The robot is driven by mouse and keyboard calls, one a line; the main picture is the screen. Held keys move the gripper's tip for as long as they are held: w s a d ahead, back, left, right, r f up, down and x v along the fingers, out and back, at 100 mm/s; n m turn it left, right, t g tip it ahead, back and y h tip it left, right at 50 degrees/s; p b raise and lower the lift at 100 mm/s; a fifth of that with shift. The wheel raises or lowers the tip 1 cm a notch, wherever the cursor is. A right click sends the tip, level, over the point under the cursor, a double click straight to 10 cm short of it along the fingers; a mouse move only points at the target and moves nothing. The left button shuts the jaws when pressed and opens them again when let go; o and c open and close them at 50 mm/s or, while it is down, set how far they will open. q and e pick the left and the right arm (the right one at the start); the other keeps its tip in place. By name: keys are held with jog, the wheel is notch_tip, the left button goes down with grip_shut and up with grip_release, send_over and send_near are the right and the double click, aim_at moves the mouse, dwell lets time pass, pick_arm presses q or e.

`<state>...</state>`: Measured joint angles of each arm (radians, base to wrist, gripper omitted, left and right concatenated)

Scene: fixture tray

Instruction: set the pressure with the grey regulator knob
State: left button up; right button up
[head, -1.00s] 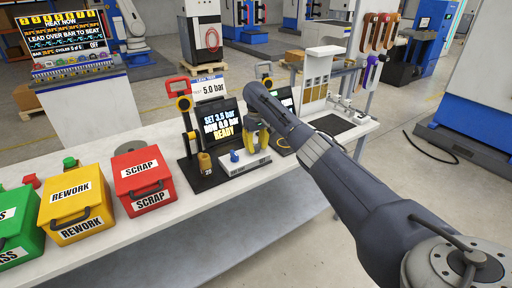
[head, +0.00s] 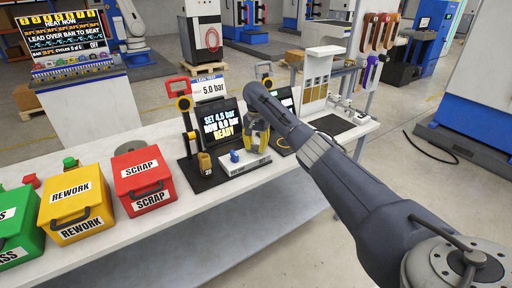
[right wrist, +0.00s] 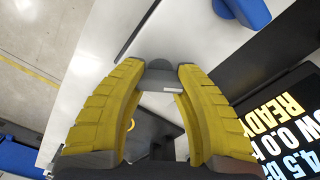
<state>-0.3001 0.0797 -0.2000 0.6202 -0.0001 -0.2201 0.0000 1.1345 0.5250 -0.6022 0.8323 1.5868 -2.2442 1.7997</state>
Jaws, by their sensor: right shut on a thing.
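The grey regulator knob (right wrist: 160,76) shows between the yellow fingertips of my right gripper (right wrist: 160,72) in the right wrist view. The fingers are shut on it from both sides. In the head view my right gripper (head: 258,142) is at the test station, and the knob is largely hidden there. The station's screen (head: 221,124) reads SET 4.5 bar, NOW 0.0 bar, READY. The card (head: 209,90) above it reads 5.0 bar. My left gripper is out of view.
A red-handled lever (head: 186,110) stands left of the screen. A blue part (head: 234,156) and a brass piece (head: 205,161) are close to the gripper. The red SCRAP box (head: 143,178) and yellow REWORK box (head: 76,205) stand farther left. The bench front is clear.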

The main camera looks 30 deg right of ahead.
aim_at(256, 145)
jog(key=m, duration=0.6)
jog(key=shift+m, duration=0.3)
dwell(0.4)
jog(key=o, duration=1.2)
jog(key=shift+w+r, duration=0.15)
jog(key=shift+r, duration=0.4)
jog(key=shift+o, duration=1.3)
notch_tip(256, 145, up, 11)
